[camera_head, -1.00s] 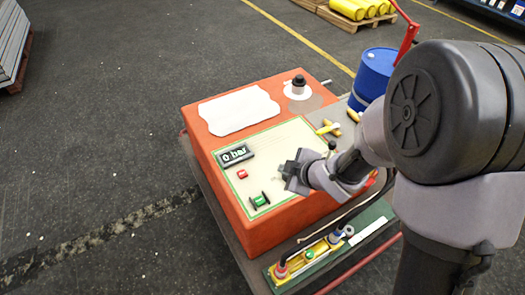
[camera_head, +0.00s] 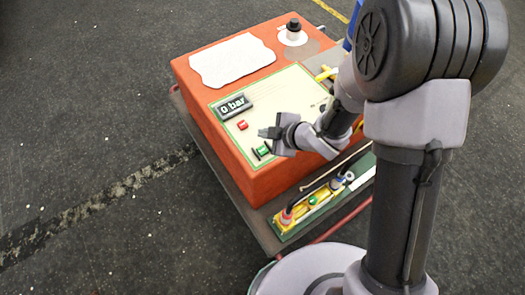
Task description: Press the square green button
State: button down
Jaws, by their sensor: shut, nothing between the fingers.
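The square green button (camera_head: 264,150) sits in a dark frame near the front corner of the cream panel (camera_head: 285,95) on top of the orange box (camera_head: 265,185). My gripper (camera_head: 262,132) is shut and empty. It reaches in from the right, and its tip appears just above the green button in the picture. A gap shows between them; the height of the tip over the panel is hard to tell.
A red button (camera_head: 242,125) and a display reading 0 bar (camera_head: 234,106) lie on the same panel. A yellow unit (camera_head: 315,204) with a small green knob stands on the cart's lower shelf. A black knob (camera_head: 293,26) rises at the back. Open floor lies left.

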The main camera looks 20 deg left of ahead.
aim_at(265, 152)
notch_tip(265, 152, down, 6)
jog(key=b, duration=0.4)
jog(key=shift+f+b, duration=0.2)
jog(key=shift+b, duration=0.2)
dwell(1.3)
jog(key=shift+f+b, duration=0.4)
jog(key=shift+f+b, duration=0.55)
dwell(0.6)
jog(key=shift+r+p, duration=0.8)
jog(key=shift+r, duration=0.15)
notch_tip(265, 152, up, 5)
jog(key=p, duration=0.4)
jog(key=shift+r, duration=0.1)
